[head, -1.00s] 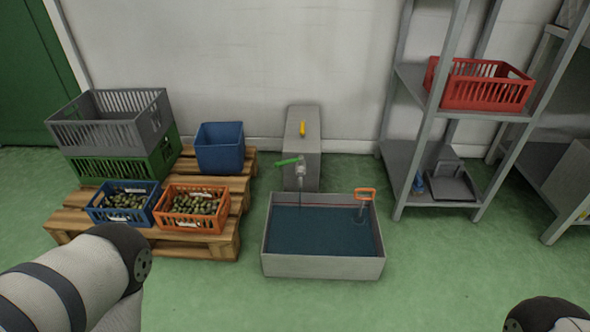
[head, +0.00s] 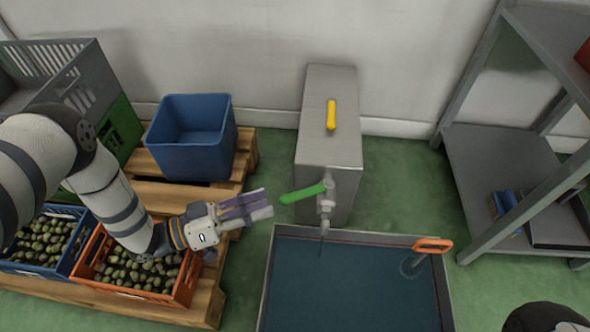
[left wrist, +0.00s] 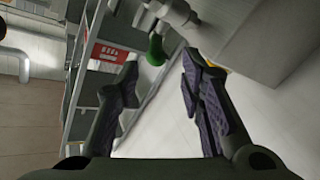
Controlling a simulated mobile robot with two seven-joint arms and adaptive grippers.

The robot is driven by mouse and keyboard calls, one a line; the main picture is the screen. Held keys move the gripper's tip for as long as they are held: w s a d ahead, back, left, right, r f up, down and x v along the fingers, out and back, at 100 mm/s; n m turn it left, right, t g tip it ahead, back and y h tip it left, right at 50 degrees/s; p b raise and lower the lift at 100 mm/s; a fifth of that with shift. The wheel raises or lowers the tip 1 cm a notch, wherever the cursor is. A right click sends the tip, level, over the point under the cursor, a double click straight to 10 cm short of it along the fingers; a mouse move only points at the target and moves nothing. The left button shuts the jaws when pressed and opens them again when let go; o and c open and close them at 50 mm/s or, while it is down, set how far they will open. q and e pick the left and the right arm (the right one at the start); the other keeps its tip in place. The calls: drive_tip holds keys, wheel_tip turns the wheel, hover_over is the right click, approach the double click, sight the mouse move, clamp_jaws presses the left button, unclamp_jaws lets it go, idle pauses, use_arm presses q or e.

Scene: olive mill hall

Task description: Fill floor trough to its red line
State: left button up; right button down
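In the left wrist view the green lever (left wrist: 156,50) shows beyond the gap between the open fingers (left wrist: 160,68). My right gripper is out of view.
A grey box (head: 330,140) with a yellow handle (head: 331,114) stands behind the tap. An orange handle (head: 433,245) is at the trough's right. Left is a pallet (head: 248,160) with a blue bin (head: 190,160) and olive crates. A shelf (head: 500,160) stands right.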

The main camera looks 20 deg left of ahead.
sight(291, 195)
use_arm(q)
drive_tip(key=b+x, duration=0.1)
drive_tip(key=x, duration=0.6)
drive_tip(key=shift+s+d+r, duration=0.1)
drive_tip(key=shift+d+r, duration=0.05)
drive_tip(key=shift+d, duration=0.15)
clamp_jaws()
